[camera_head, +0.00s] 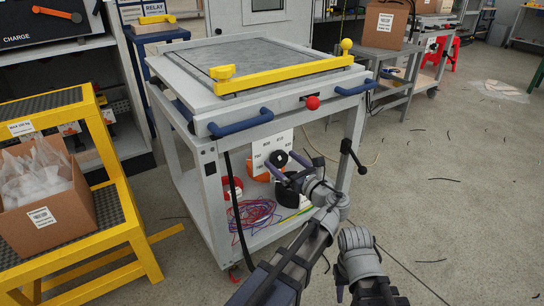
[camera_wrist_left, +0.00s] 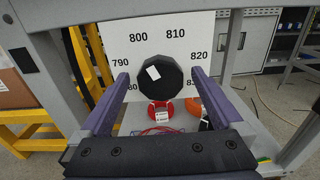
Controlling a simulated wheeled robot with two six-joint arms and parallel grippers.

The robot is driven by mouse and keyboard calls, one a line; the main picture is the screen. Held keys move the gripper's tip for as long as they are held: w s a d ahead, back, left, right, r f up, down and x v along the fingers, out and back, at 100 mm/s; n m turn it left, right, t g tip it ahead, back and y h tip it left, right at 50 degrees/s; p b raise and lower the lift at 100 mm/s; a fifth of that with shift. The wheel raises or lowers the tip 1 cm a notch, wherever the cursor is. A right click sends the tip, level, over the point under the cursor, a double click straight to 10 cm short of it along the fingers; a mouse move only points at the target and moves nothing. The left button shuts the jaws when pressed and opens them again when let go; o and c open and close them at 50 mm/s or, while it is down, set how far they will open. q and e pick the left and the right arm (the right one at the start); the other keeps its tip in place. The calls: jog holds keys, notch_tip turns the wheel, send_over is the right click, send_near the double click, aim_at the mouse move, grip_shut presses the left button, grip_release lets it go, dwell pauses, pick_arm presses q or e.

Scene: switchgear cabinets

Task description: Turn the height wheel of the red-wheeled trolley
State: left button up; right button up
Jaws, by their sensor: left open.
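The grey trolley (camera_head: 205,130) stands in the middle of the head view, with a red caster (camera_head: 234,274) at its foot. Its height wheel (camera_wrist_left: 160,72) is a black many-sided knob with a white mark, on a white plate (camera_wrist_left: 120,40) numbered from 780 to 830. The wheel (camera_head: 278,158) also shows in the head view, under the trolley top. My left gripper (camera_head: 288,168) is open in front of it. In the left wrist view, its two purple fingers lie on either side of the wheel, with gaps visible; contact is not seen. My right gripper is out of view.
A black crank handle (camera_head: 353,156) sticks out at the trolley's right. Red and blue wires (camera_head: 252,214) lie on its lower shelf. A yellow step stand (camera_head: 125,230) with a cardboard box (camera_head: 50,215) is at left.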

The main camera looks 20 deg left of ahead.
pick_arm(q)
jog(key=shift+w+a, duration=0.3)
jog(key=shift+a, duration=0.05)
pick_arm(e)
jog(key=shift+w+a, duration=0.15)
jog(key=shift+a, duration=0.25)
pick_arm(q)
jog(key=c, duration=1.3)
